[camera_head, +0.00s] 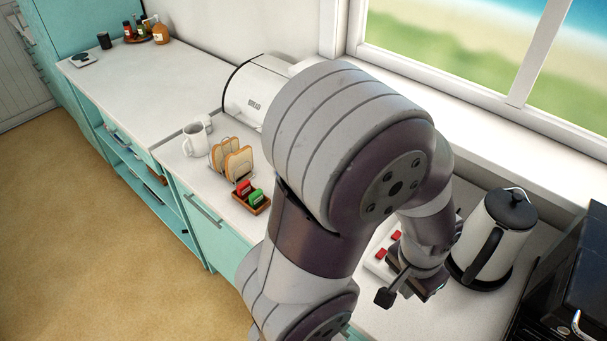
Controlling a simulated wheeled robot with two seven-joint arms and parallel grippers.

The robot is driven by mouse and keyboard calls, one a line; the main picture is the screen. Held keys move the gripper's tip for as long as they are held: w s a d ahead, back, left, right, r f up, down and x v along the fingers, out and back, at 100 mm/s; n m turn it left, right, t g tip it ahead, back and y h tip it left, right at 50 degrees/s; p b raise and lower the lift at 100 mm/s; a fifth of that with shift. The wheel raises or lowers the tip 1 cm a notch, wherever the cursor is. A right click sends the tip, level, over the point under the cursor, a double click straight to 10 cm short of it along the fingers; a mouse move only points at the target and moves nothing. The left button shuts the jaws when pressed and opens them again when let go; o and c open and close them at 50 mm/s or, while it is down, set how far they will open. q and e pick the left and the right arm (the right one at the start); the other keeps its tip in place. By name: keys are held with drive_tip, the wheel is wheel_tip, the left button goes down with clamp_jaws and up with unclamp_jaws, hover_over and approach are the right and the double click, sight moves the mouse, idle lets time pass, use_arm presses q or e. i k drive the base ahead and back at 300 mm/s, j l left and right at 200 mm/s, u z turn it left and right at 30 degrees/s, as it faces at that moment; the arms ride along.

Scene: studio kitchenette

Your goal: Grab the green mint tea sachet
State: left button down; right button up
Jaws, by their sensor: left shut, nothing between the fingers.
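The green mint tea sachet (255,198) stands in a small brown wooden box (257,210) on the counter, beside a red sachet (243,187). My left gripper (392,291) is shut and empty. It is well to the right of the box, near the kettle and over the right part of the counter. My left arm crosses the middle of the view and hides the counter between the box and the gripper. My right gripper is not in view.
A toast rack with bread (231,159), a white mug (196,139) and a white bread bin (259,92) stand behind the box. A white and black kettle (496,238) is close right of my gripper. A white holder with red items (381,254) is partly hidden.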

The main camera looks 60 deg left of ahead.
sight(256, 199)
drive_tip(key=u, duration=2.35)
drive_tip(key=i+j+z, duration=0.15)
drive_tip(key=z, duration=1.45)
drive_tip(key=j+z, duration=0.65)
drive_tip(key=j, duration=0.2)
drive_tip(key=k+j+z, duration=0.15)
drive_tip(key=j+z, duration=0.15)
drive_tip(key=k+j+z, duration=0.15)
drive_tip(key=j+z, duration=0.2)
drive_tip(key=k+j, duration=0.1)
drive_tip(key=j, duration=0.2)
drive_tip(key=k+j, duration=0.1)
drive_tip(key=j, duration=0.2)
drive_tip(key=k+j, duration=0.15)
drive_tip(key=j, duration=0.15)
